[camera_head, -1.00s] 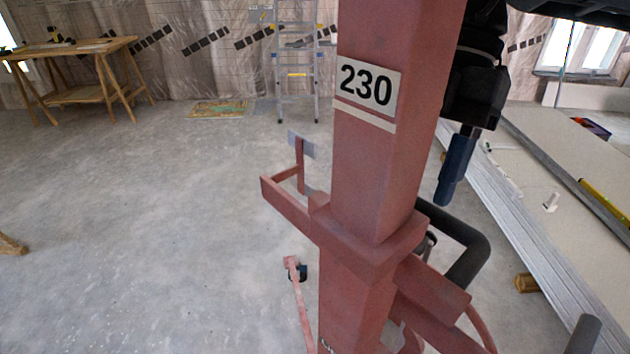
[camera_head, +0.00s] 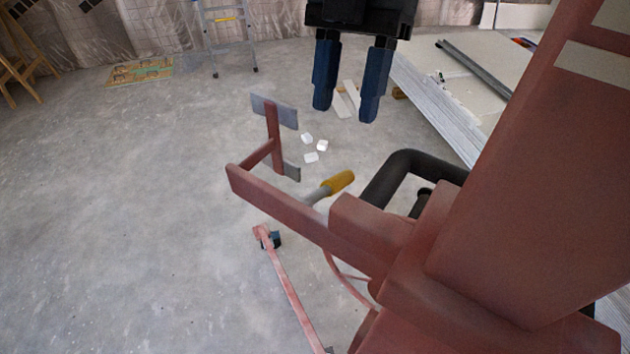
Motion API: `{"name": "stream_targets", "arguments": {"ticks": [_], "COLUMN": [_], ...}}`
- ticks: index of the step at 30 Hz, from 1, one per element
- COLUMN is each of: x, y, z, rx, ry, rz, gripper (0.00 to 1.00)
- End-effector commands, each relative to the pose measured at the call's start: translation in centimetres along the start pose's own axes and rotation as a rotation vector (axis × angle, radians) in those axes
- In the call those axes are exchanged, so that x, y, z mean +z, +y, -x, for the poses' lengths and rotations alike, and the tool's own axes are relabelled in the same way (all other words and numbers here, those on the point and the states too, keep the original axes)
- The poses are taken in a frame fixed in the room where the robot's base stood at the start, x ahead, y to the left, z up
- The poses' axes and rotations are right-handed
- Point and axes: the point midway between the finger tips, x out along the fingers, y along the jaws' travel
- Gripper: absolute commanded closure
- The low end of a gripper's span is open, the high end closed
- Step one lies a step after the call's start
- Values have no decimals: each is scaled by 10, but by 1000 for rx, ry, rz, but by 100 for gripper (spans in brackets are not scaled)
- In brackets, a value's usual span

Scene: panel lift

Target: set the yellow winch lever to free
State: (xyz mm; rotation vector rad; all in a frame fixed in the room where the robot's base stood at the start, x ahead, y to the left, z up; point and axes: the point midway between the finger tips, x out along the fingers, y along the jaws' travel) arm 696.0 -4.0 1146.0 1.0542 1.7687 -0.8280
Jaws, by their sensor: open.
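The yellow winch lever (camera_head: 338,183) shows in the head view just beyond the red arm of the panel lift (camera_head: 290,215). It has a yellow grip on a grey shaft that slants up to the right, and its lower end is hidden behind the lift. My gripper (camera_head: 345,110) hangs at the top centre, with two blue fingers pointing down and spread apart. It is open and empty. In the picture it is above the lever and apart from it.
The lift's thick red mast (camera_head: 540,190) fills the right side. A black curved bar (camera_head: 410,165) stands right of the lever. White blocks (camera_head: 316,148) lie on the floor. Stacked panels (camera_head: 450,90) lie at the back right. The floor at left is clear.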

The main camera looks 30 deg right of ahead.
Motion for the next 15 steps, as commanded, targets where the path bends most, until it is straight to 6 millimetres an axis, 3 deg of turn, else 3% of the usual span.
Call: {"name": "stream_targets", "arguments": {"ticks": [1, 15], "x": [4, 24], "y": [1, 6], "z": [-10, -58], "rx": [0, 0], "ry": [0, 0], "rz": [0, 0], "gripper": [53, 53]}}
